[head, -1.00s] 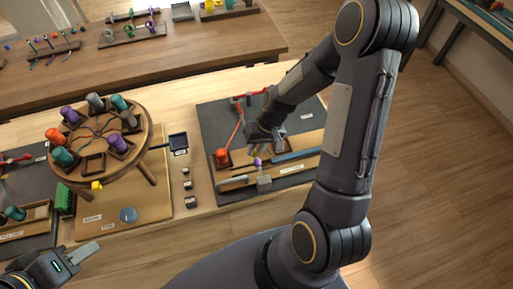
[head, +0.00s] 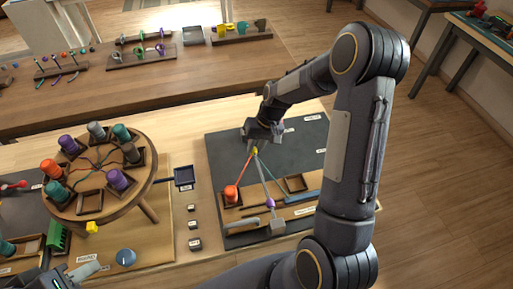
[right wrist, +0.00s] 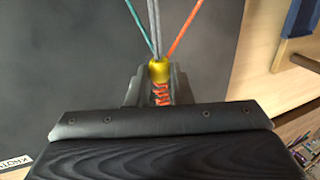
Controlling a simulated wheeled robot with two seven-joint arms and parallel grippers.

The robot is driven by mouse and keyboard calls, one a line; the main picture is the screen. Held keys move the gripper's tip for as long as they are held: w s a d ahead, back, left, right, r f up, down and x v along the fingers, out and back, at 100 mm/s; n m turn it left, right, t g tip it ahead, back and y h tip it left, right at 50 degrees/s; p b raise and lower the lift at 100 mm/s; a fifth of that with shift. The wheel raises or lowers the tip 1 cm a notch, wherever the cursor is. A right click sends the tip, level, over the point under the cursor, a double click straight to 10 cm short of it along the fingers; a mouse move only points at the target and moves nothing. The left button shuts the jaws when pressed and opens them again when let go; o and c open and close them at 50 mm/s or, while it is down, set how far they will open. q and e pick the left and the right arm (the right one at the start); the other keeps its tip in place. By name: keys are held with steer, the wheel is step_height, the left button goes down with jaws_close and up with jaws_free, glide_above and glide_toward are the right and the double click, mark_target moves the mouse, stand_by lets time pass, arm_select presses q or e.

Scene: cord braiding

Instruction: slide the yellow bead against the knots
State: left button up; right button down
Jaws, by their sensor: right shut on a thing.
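The yellow bead (head: 256,151) is at the tip of my right gripper (head: 257,142), above the dark mat. In the right wrist view the yellow bead (right wrist: 159,71) sits between the fingertips of my right gripper (right wrist: 160,80), which is shut on it. The orange-red knots (right wrist: 162,95) run from the bead back between the fingers and appear to touch it. Teal, grey and orange cords (right wrist: 178,38) fan out from the bead's other side. My left gripper (head: 78,274) is partly in view at the lower left; its jaws are unclear.
The orange cord runs to an orange bobbin (head: 231,193); another cord runs towards a purple piece (head: 270,203). A wooden rack (head: 245,212) lies on the dark mat (head: 305,150). A round stand with several bobbins (head: 72,205) is left. The mat's far right is fairly clear.

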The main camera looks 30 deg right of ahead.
steer(key=c, duration=1.3)
jaws_free()
steer(key=shift+o, duration=0.2)
steer(key=v, duration=0.8)
steer(key=shift+b, duration=0.45)
steer(key=shift+s+a, duration=0.1)
steer(key=s+a+r+t, duration=0.2)
steer(key=s+a+r, duration=0.1)
steer(key=s+r, duration=0.4)
steer(key=s+a+r+t, duration=0.15)
steer(key=s+r, duration=0.25)
steer(key=s, duration=0.5)
steer(key=s+a+f+n+t, duration=0.1)
steer(key=s+a, duration=0.2)
steer(key=s, duration=0.4)
steer(key=shift+a, duration=0.3)
